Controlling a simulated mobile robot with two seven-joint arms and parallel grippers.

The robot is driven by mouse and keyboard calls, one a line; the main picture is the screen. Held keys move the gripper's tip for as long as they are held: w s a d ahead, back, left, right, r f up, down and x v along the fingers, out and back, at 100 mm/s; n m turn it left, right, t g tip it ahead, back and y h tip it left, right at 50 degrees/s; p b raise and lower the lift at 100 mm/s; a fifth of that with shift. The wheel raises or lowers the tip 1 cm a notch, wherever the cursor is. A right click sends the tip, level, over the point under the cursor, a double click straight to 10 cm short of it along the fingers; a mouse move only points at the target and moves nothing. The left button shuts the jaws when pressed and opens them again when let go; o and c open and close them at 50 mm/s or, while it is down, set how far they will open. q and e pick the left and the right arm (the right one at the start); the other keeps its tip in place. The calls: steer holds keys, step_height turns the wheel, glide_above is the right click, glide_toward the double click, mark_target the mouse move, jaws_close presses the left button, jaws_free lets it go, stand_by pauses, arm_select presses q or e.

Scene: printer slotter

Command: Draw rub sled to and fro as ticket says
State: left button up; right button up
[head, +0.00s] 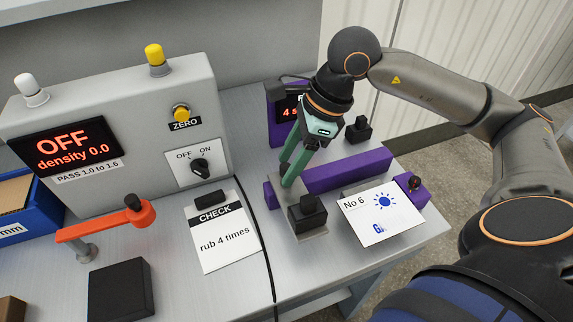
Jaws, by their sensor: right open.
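The rub sled seems to be the grey plate with a black block knob (307,212) beside the purple bar (340,175) of the rub tester. My right gripper (291,176) is open, with its green fingers pointing down just behind the knob. I cannot tell whether the fingers touch anything. The ticket (225,241) reads "CHECK, rub 4 times". The purple display box (284,112) shows "4 s", its rest hidden by my arm. A print card marked "No 6" (382,214) lies right of the sled. My left gripper is not in view.
The grey density meter (120,130) at left shows "OFF, density 0.0". An orange arm (105,223) and a black block (120,290) stand before it. Another black knob (358,130) is at the back right. A dark cable runs between ticket and sled.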

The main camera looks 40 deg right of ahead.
steer(key=shift+w+a+f, duration=0.15)
steer(key=shift+a+f, duration=0.1)
steer(key=shift+f, duration=0.4)
jaws_close()
stand_by(1.0)
